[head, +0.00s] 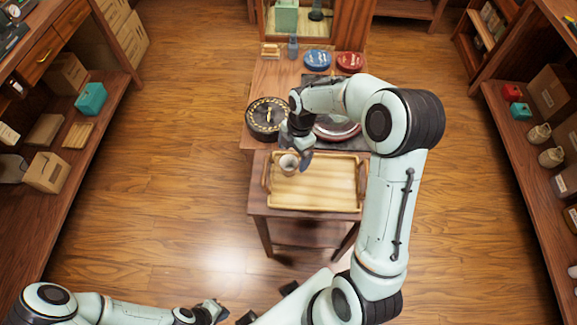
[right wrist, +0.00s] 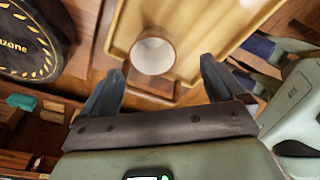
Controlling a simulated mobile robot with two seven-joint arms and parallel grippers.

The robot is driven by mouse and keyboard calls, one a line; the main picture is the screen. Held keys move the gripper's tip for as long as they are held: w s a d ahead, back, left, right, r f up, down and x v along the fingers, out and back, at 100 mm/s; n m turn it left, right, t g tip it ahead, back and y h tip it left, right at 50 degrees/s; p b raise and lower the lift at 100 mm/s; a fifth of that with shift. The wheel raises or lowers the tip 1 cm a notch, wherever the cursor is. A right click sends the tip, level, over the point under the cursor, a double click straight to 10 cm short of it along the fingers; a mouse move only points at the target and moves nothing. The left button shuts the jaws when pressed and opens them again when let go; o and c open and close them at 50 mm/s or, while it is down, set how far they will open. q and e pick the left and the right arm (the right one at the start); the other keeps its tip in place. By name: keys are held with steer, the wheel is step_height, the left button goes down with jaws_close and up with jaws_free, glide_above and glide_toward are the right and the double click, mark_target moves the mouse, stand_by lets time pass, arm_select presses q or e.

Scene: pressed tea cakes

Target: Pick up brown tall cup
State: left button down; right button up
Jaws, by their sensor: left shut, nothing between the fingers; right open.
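The brown tall cup (head: 289,165) stands upright at the left end of the wooden tray (head: 330,197). In the right wrist view the cup (right wrist: 153,54) shows its pale inside and brown rim. My right gripper (head: 296,154) is just above and beside the cup. In the right wrist view its open fingers (right wrist: 162,70) point toward the cup, which appears just beyond the fingertips, in line with the gap. Contact cannot be told. My left gripper (head: 214,310) is shut and empty, low at the bottom of the head view.
A round black tin with gold marks (head: 267,117) stands left of my right gripper, and also shows in the right wrist view (right wrist: 28,38). Blue (head: 317,60) and red (head: 349,61) tins stand behind. Shelves line both sides; the wooden floor (head: 180,160) between is clear.

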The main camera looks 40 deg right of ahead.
mark_target(289, 163)
steer(key=f, duration=0.4)
steer(key=w+a+f, duration=0.1)
steer(key=f, duration=0.1)
steer(key=shift+f, duration=0.35)
steer(key=c, duration=1.1)
